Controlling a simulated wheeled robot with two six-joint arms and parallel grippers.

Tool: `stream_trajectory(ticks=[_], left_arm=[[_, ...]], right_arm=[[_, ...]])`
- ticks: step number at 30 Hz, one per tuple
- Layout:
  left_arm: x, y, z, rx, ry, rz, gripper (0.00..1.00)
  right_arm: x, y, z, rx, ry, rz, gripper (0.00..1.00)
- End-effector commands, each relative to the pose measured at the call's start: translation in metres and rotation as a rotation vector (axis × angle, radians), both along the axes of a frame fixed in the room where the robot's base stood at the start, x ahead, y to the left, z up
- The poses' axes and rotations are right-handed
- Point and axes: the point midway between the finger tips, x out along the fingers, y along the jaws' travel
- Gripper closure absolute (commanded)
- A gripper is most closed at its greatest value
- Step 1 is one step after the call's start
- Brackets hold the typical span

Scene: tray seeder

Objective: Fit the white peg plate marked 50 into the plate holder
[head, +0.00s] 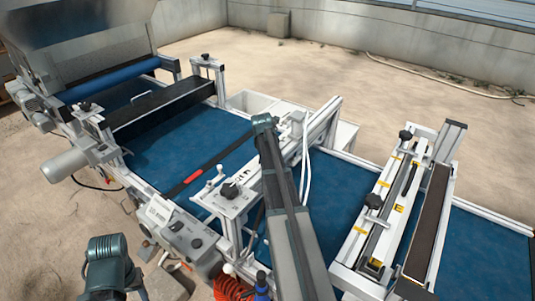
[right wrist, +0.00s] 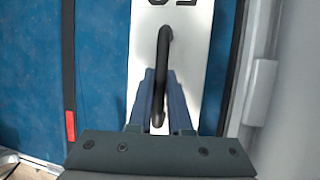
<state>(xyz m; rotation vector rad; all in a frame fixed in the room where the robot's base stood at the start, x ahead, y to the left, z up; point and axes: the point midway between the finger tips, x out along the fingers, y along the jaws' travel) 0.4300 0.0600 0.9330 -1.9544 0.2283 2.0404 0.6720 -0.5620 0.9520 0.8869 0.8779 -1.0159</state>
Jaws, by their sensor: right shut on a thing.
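The white peg plate (right wrist: 143,50) shows in the right wrist view as a long white strip with a black bow handle (right wrist: 167,45). Its dark mark is cut off at the top edge and looks like an upside-down 50. My right gripper (right wrist: 160,82) is shut on the handle, one blue finger on each side. Its pegs and underside are hidden. In the head view my right arm covers the gripper and most of that spot. A white crossbar frame (head: 322,122) spans the belt there; I cannot tell for sure which part is the plate holder.
The blue belt (head: 180,152) runs under the frames. A black strip with a red end (right wrist: 69,120) lies left of the plate, a grey rail (right wrist: 260,95) right of it. A black knob (head: 229,190) stands near the front rail. A second frame (head: 385,205) stands farther right.

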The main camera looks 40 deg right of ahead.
Motion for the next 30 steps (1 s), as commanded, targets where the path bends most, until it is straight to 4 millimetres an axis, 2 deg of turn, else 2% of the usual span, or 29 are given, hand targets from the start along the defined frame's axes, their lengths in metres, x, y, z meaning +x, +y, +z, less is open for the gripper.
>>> stream_trajectory(ticks=[30], left_arm=[[0.0000, 0.0000, -0.0076, 0.000, 0.000, 0.000, 0.48]], right_arm=[[-0.0003, 0.0005, -0.0075, -0.001, -0.001, 0.000, 1.00]])
